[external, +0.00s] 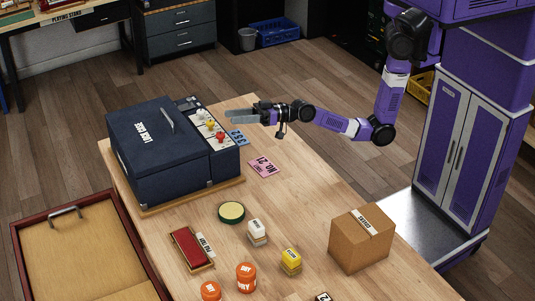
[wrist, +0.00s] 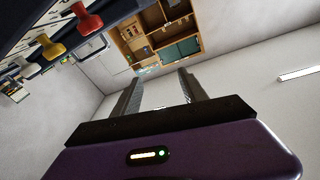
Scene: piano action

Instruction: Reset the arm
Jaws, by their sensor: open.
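My purple arm reaches in from the right in the external view. My gripper (external: 238,116) is held level above the far edge of the wooden table, close to the right side of the dark blue case. In the wrist view my gripper (wrist: 158,92) shows two grey fingers standing apart with nothing between them. The wrist view looks sideways and tilted at a wall and a wooden shelf unit (wrist: 160,40). Red, yellow and white knobs (wrist: 52,47) show at its upper left.
The dark blue case (external: 155,150) stands on the wooden table (external: 300,190), its panel of coloured knobs (external: 210,124) near my gripper. A cardboard box (external: 362,240), a green-rimmed disc (external: 231,212), a pink card (external: 264,167) and orange jars (external: 246,277) are on the table. An open red-edged case (external: 80,250) lies left.

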